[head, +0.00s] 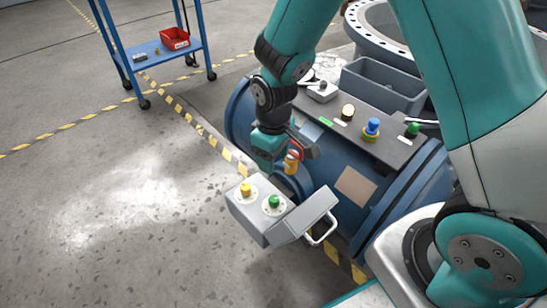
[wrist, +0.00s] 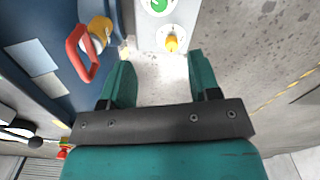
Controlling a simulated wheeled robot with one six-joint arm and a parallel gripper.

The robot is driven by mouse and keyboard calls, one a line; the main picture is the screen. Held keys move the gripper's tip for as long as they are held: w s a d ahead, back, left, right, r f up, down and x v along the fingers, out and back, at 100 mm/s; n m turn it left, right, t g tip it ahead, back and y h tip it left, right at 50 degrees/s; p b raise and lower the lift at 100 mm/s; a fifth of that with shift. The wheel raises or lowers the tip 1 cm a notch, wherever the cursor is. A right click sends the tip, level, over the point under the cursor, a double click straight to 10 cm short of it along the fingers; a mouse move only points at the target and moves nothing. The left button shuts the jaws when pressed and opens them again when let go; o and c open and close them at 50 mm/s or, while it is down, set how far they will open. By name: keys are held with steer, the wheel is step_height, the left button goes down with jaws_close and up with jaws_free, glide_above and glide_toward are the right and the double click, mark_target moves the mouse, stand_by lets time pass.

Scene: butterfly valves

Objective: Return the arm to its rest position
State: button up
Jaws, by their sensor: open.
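My gripper (wrist: 160,85) shows in the wrist view with its two teal fingers spread apart and nothing between them. In the head view my gripper (head: 268,165) hangs down beside the blue pipe body (head: 325,180), just behind the grey control box (head: 262,215). The box carries a yellow knob (head: 246,190) and a green knob (head: 274,201). In the wrist view the yellow knob (wrist: 171,43) lies just beyond the fingertips. A red handle on a brass valve (wrist: 90,42) is left of the fingers, apart from them. My arm is bent over the pipe.
A dark panel (head: 365,128) on the pipe holds several buttons and knobs. A grey bin (head: 383,88) stands behind it. A blue cart (head: 160,50) with a red bin (head: 174,38) stands at the back left. The floor (head: 100,215) at left is clear, with yellow-black tape lines.

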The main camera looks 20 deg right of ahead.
stand_by(0.3)
steer(key=s+a+r+y, duration=0.2)
steer(key=s+r, duration=0.7)
steer(key=r, duration=0.2)
steer(key=s+a+r+y, duration=0.2)
steer(key=s+r, duration=0.8)
step_height(320, 180, up, 29)
steer(key=p, duration=2.8)
steer(key=shift+w+a+p, duration=0.15)
steer(key=shift+w+p, duration=0.05)
steer(key=shift+p, duration=0.1)
